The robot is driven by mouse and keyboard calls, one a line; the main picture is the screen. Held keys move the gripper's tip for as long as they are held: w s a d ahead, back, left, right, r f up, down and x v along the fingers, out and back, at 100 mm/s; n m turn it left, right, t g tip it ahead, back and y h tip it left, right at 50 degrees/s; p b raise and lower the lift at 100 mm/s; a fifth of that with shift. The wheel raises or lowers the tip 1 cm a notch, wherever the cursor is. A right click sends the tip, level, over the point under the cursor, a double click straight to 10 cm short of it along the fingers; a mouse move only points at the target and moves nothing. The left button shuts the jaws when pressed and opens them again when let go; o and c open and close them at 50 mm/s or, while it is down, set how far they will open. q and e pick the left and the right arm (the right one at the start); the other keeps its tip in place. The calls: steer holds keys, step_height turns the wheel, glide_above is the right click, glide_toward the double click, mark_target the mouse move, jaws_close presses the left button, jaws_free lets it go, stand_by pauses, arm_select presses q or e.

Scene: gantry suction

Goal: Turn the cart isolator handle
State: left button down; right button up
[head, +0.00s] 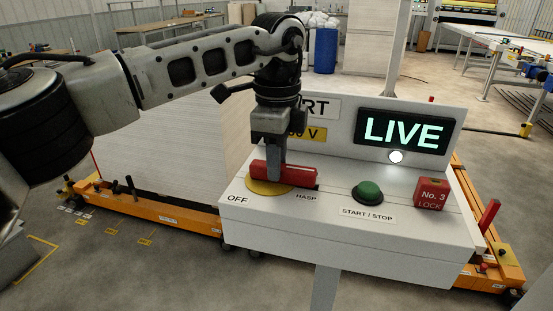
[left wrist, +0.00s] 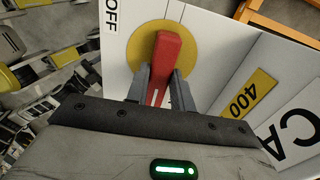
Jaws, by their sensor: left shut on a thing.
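The red isolator handle (head: 305,177) sits on a round yellow plate (head: 262,187) on the white control box of the cart. The OFF label is at the plate's lower left and the HASP label at its lower right. My left gripper (head: 270,168) comes down from above and is shut on the handle. In the left wrist view the red handle (left wrist: 168,60) lies between the two fingers (left wrist: 160,85) over the yellow plate (left wrist: 140,48). A lit LIVE display (head: 403,132) stands at the back of the box. My right gripper is not in view.
A green START / STOP button (head: 368,191) and a red No. 3 lock (head: 431,193) are on the box right of the handle. A white lamp (head: 396,157) glows below the display. Orange cart rails (head: 180,215) run low on both sides, with a pale stack (head: 165,150) behind.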

arm_select(q)
steer(key=shift+w+r, duration=0.1)
steer(key=c, duration=1.2)
jaws_free()
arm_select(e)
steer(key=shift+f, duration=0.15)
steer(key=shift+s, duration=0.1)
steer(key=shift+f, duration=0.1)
arm_select(q)
steer(key=shift+r, duration=0.45)
step_height(320, 180, up, 15)
steer(key=p, duration=0.2)
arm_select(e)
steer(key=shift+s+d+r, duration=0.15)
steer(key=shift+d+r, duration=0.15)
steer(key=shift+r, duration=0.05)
